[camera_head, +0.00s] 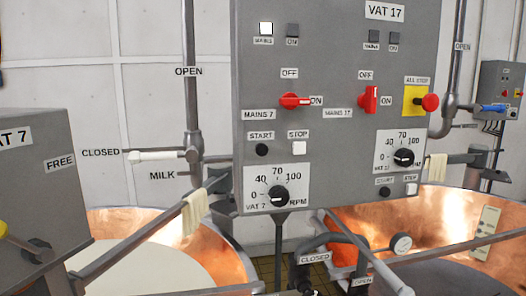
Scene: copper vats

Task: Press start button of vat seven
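A grey control panel (335,75) fills the upper middle. Its left column serves vat 7: a black round START button (262,150), a white STOP button (299,148) to its right, and a black RPM dial (279,196) below, labelled VAT 7. Above them the red MAINS 7 switch (294,101) lies sideways, toward the ON label. The MAINS lamp (265,28) at the top left is bright white; the ON lamp (292,30) beside it is dark. Nothing touches the START button. Neither of my grippers is in view.
The right column has an upright red MAINS 17 switch (369,99), a black START button (385,193) and a red ALL STOP knob (430,102). Copper vats (231,264) stand below. A grey VAT 7 box (35,180), pipes and a CLOSED valve handle (155,156) stand left.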

